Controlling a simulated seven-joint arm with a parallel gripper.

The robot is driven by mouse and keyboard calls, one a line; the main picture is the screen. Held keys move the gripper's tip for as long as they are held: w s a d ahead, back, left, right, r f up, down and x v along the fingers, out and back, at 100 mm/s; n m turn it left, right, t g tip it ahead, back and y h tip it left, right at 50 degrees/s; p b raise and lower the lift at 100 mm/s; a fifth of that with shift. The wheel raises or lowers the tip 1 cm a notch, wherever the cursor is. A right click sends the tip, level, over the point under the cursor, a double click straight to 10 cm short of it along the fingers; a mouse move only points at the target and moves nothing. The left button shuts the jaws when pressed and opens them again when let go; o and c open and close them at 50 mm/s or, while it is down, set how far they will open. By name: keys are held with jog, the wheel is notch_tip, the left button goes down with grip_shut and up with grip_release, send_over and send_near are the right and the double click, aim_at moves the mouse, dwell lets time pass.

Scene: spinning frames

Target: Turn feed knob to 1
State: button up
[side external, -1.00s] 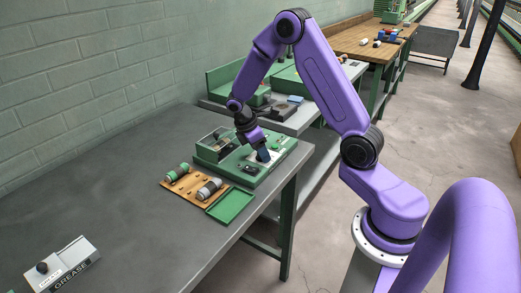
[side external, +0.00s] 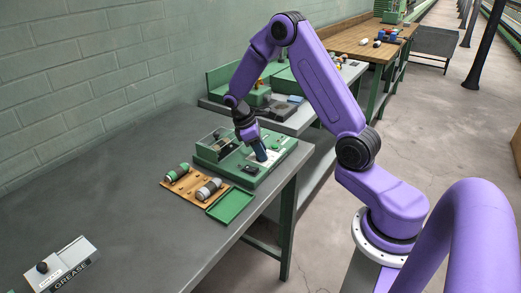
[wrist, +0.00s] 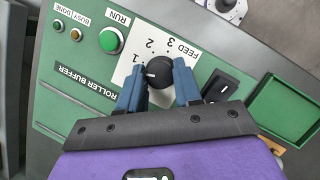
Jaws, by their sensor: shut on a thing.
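The feed knob (wrist: 160,72) is a round black dial on a white plate of the green roller buffer panel (wrist: 75,85). The plate carries the numbers 1, 2 and 3, with 1 at the upper left of the knob. The knob's white mark points left, close to the 1. My gripper (wrist: 160,80) has its blue fingers on either side of the knob, shut on it. In the side external view my gripper (side external: 260,151) reaches down onto the panel's top; the knob is hidden there.
A green run button (wrist: 111,40) and a black rocker switch (wrist: 220,85) flank the knob. A green tray (side external: 231,206) and a wooden board (side external: 188,190) with rollers lie in front. A grease box (side external: 68,265) stands at the near left.

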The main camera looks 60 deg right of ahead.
jog(key=shift+w+d+m+g+y, duration=0.15)
jog(key=shift+m+y, duration=0.15)
jog(key=shift+m, duration=0.65)
jog(key=shift+a+m+g+y, duration=0.15)
jog(key=shift+m+y, duration=0.15)
jog(key=shift+m, duration=0.65)
jog(key=shift+d, duration=0.15)
jog(key=o, duration=1)
jog(key=shift+o, duration=0.2)
jog(key=v, duration=1.7)
jog(key=shift+w+r, duration=0.15)
jog(key=shift+r, duration=0.05)
